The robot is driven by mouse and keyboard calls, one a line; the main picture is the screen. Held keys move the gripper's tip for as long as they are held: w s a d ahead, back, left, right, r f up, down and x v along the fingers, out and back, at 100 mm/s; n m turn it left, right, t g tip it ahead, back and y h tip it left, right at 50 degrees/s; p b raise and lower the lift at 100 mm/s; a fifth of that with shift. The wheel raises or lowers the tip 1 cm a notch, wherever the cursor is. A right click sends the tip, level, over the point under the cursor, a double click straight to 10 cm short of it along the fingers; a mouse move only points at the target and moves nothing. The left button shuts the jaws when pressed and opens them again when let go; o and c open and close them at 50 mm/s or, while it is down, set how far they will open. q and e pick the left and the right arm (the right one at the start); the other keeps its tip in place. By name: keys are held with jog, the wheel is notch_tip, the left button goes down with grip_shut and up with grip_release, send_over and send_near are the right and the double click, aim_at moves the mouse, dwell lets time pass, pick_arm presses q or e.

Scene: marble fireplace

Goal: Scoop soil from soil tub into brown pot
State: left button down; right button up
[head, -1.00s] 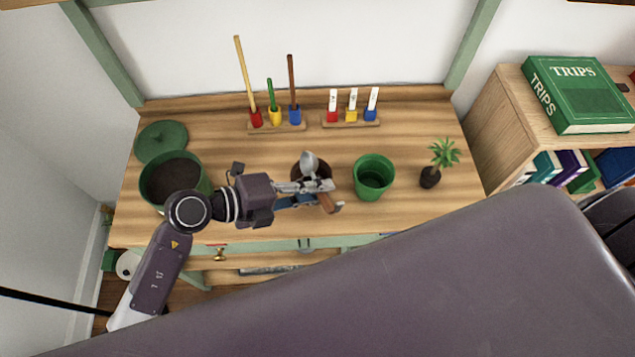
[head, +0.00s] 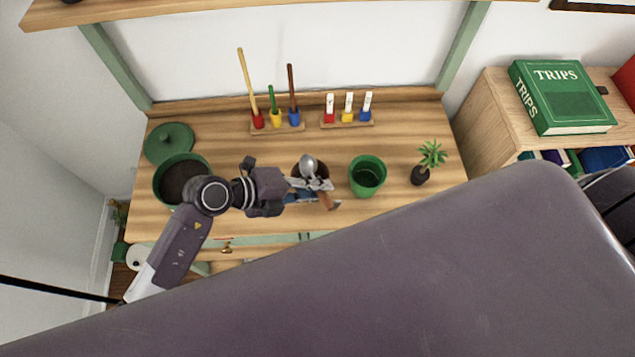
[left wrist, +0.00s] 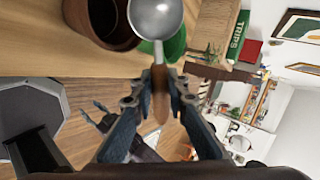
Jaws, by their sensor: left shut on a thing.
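The soil tub (head: 160,187) is a green pot with dark soil (head: 181,178) in it, at the left of the wooden bench. The brown pot (head: 297,170) stands mid-bench, partly hidden by my gripper and the scoop; it also shows at the top left of the left wrist view (left wrist: 88,32). My left gripper (head: 326,193) is shut on the wooden handle (left wrist: 160,95) of a metal scoop (head: 308,164). The scoop's round bowl (left wrist: 155,18) is over or beside the brown pot's rim; I cannot tell which. I see no soil on it.
An empty-looking green pot (head: 367,177) stands just right of my left gripper. A small potted plant (head: 428,163) is farther right. A green lid (head: 169,143) lies behind the soil tub. Racks with coloured tools (head: 277,128) and white labels (head: 347,121) line the back.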

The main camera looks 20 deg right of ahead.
pick_arm(q)
jog(key=shift+w+d+r+y+p, duration=0.1)
jog(key=shift+r+y+p, duration=0.3)
jog(key=shift+p, duration=1.1)
jog(key=shift+d+r+y+p, duration=0.1)
jog(key=shift+y+p, duration=0.5)
jog(key=shift+p, duration=0.9)
jog(key=shift+d+g+y, duration=0.2)
jog(key=shift+g+y, duration=0.1)
jog(key=shift+w+d+r+y, duration=0.1)
jog(key=shift+r+y, duration=0.15)
jog(key=shift+y, duration=0.85)
jog(key=shift+d+r+n+y, duration=0.3)
jog(key=shift+r+y, duration=0.3)
jog(key=shift+y, duration=0.1)
jog(key=shift+d+r+g+y+b, duration=0.15)
jog(key=shift+d+r+g+y, duration=0.1)
jog(key=shift+r+y, duration=0.7)
jog(key=shift+d+r+g+y+b, duration=0.2)
jog(key=shift+r+y, duration=0.45)
jog(key=shift+y, duration=0.6)
